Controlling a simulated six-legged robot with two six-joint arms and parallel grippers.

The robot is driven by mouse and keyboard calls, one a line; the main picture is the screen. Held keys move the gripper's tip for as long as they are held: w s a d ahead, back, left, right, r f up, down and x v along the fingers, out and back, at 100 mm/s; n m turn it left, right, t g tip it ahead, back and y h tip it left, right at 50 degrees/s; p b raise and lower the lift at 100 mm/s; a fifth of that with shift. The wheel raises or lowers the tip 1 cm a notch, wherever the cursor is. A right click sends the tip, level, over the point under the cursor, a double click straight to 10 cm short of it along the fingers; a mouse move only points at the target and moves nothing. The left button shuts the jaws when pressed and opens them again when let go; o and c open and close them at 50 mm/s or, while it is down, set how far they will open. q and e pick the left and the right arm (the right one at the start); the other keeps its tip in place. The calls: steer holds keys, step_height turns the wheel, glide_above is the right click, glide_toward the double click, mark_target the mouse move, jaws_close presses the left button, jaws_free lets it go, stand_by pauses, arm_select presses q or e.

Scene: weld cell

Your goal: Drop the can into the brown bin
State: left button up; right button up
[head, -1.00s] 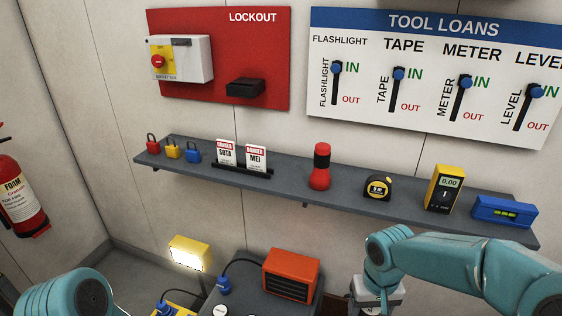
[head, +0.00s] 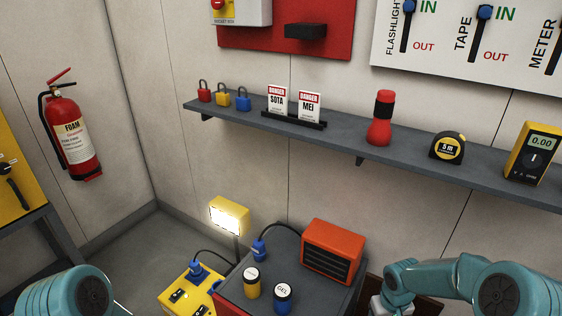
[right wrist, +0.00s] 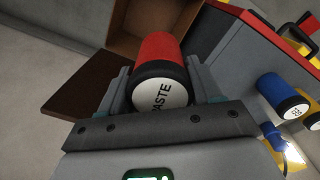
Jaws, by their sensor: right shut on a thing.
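In the right wrist view, my right gripper (right wrist: 164,92) is shut on a red can (right wrist: 158,50) with a black-rimmed white end marked PASTE. The can sits between the two grey fingers. The brown bin (right wrist: 122,42) shows behind the can with its open inside in sight, and the can covers part of it. A dark brown panel lies to its left. In the head view only a small brown part of the bin (head: 373,288) shows beside my right arm, and the can is not visible. My left gripper is out of view.
A cart (head: 240,293) stands left of the bin with a yellow can (head: 252,283), a blue GEL can (head: 283,297) and an orange heater (head: 333,250). A lit work lamp (head: 230,215) stands behind. A wall shelf (head: 340,140) runs above.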

arm_select(q)
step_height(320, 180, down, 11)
steer(key=b, duration=0.8)
steer(key=shift+b, duration=0.35)
arm_select(e)
steer(key=d+f, duration=0.2)
steer(key=f, duration=0.9)
steer(key=d+f, duration=0.1)
steer(key=f, duration=1)
steer(key=shift+s+d+n, duration=0.3)
steer(key=shift+d, duration=0.1)
steer(key=shift+f, duration=0.1)
steer(key=o, duration=1.4)
arm_select(q)
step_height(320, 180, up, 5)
steer(key=p, duration=0.4)
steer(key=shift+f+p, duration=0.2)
steer(key=shift+p, duration=0.1)
arm_select(e)
step_height(320, 180, up, 16)
steer(key=shift+r, duration=0.2)
